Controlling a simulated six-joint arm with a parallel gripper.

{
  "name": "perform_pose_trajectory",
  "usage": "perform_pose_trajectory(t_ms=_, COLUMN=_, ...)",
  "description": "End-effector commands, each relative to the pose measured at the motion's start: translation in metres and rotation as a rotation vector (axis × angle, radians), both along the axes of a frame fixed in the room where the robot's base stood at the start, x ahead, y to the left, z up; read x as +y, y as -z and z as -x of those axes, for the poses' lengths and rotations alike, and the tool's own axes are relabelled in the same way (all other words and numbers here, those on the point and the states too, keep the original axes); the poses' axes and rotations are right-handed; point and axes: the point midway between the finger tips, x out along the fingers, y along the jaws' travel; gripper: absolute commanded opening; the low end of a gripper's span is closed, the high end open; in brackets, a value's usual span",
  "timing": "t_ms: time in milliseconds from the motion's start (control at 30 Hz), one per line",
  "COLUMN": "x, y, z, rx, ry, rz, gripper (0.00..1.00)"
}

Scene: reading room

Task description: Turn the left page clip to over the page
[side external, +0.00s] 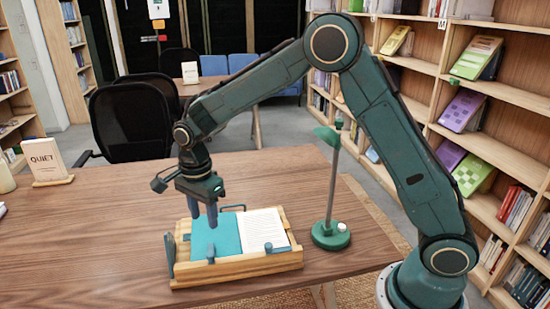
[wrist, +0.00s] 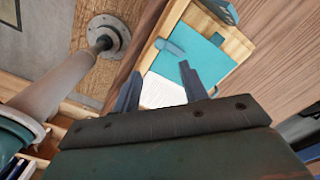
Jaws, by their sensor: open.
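An open book lies in a wooden holder (side external: 236,268), with a teal left page (side external: 222,238) and a white printed right page (side external: 262,226). The small blue left page clip (side external: 210,254) is at the front ledge by the teal page. A similar right clip (side external: 268,247) is at the ledge by the white page. My gripper (side external: 203,217) is open and empty, pointing down above the left page; its fingers (wrist: 160,68) also show in the wrist view.
A green desk lamp (side external: 331,232) stands right of the holder. A dark teal plate (side external: 169,253) is at the holder's left end. A "QUIET" sign (side external: 46,160) stands at the far left. The wooden table (side external: 110,225) is clear between sign and holder.

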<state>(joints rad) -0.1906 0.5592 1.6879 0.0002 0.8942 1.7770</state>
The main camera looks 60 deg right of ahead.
Motion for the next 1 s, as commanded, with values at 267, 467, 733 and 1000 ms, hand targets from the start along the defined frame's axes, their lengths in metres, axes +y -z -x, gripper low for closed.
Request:
perform_pose_trajectory(t_ms=267, x=0.0, y=-0.021, z=0.0, rx=-0.001, ry=0.0, rz=0.0, gripper=0.43)
perform_pose_trajectory(t_ms=467, x=0.0, y=-0.022, z=0.0, rx=0.0, ry=0.0, rz=0.0, gripper=0.43)
perform_pose_trajectory(t_ms=733, x=-0.001, y=-0.024, z=0.001, rx=-0.005, ry=-0.008, rz=-0.001, gripper=0.43)
perform_pose_trajectory(t_ms=1000, x=-0.011, y=-0.053, z=0.018, rx=-0.043, ry=-0.124, rz=-0.005, gripper=0.43)
